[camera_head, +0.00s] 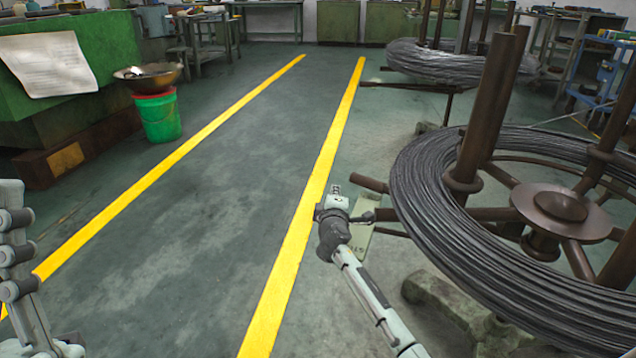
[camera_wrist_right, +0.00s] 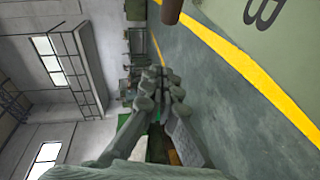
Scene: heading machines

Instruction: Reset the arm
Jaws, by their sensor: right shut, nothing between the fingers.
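My right arm reaches forward from the bottom of the head view. Its gripper (camera_head: 335,191) is shut and empty, above the floor beside the right yellow line and left of the near wire coil rack. In the right wrist view the fingers of the right gripper (camera_wrist_right: 166,78) meet with nothing visible between them. Pale grey links of my left arm (camera_head: 16,255) show at the left edge of the head view. I cannot make out the left gripper there.
A large wire coil (camera_head: 425,205) on a brown rack is close to the right arm. A small lettered plate (camera_head: 362,234) is just beside the right gripper. A green bucket (camera_head: 158,116) with a bowl (camera_head: 148,76) stands at left. The floor between the yellow lines is clear.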

